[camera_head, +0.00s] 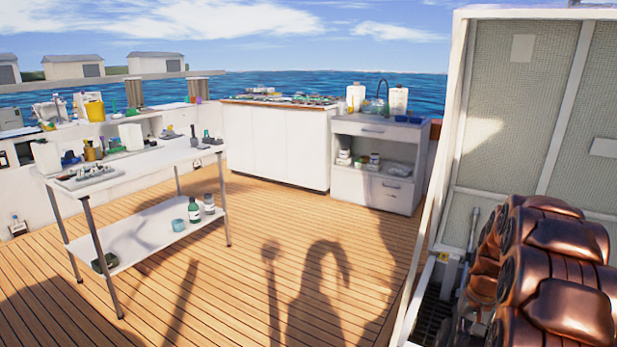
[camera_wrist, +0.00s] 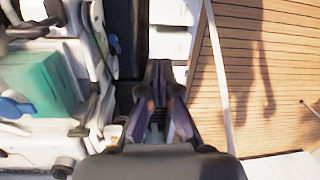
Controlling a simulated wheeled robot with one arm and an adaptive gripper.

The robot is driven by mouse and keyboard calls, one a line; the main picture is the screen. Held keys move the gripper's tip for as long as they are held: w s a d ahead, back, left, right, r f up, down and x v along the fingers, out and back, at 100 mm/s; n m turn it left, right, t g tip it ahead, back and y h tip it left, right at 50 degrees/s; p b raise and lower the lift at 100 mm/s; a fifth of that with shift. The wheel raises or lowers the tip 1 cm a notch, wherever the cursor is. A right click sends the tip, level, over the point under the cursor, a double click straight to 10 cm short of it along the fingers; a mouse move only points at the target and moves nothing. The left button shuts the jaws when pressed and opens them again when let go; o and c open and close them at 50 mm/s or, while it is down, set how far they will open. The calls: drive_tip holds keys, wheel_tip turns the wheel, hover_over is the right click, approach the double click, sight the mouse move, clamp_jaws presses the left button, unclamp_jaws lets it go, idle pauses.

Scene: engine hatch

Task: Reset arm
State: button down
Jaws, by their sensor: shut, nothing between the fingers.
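My gripper (camera_wrist: 159,80) shows in the wrist view, its two dark fingers pointing away toward the top of the picture. It is shut and empty. Beyond it is a dark, narrow space beside pale machinery (camera_wrist: 95,60). I cannot tell how far the fingertips are from the surfaces around them. My arm and gripper do not show in the head view.
The open engine hatch (camera_head: 540,90) stands at the right, with a copper-brown engine (camera_head: 555,255) in its bay. A teal block (camera_wrist: 40,80) lies left of my gripper. A white table (camera_head: 140,160) and cabinets (camera_head: 275,145) stand across the deck. Open planking (camera_head: 250,260) lies between.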

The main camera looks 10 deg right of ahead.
drive_tip(key=s+a+r+n+p, duration=0.1)
drive_tip(key=s+a+r+p, duration=0.25)
drive_tip(key=a+r, duration=0.35)
drive_tip(key=s+a+r+n+g+p, duration=0.1)
drive_tip(key=s+a+r+n+p, duration=0.1)
drive_tip(key=a+r+p, duration=0.35)
drive_tip(key=s+a+r+n+p, duration=0.1)
drive_tip(key=s+a+r+p, duration=0.1)
drive_tip(key=a+r, duration=0.65)
drive_tip(key=s+a+r+n+p, duration=0.1)
drive_tip(key=s+a+r+p, duration=0.2)
drive_tip(key=s, duration=0.3)
drive_tip(key=s+a+r+n+h+p, duration=0.1)
drive_tip(key=s+a+r+p, duration=0.2)
drive_tip(key=s+r+p, duration=0.2)
drive_tip(key=s+a+r+n+p, duration=0.1)
drive_tip(key=s+a+r+p, duration=0.3)
drive_tip(key=s+r, duration=0.2)
drive_tip(key=shift+s+n+g, duration=0.3)
drive_tip(key=shift+s+g, duration=0.1)
drive_tip(key=shift+s, duration=0.2)
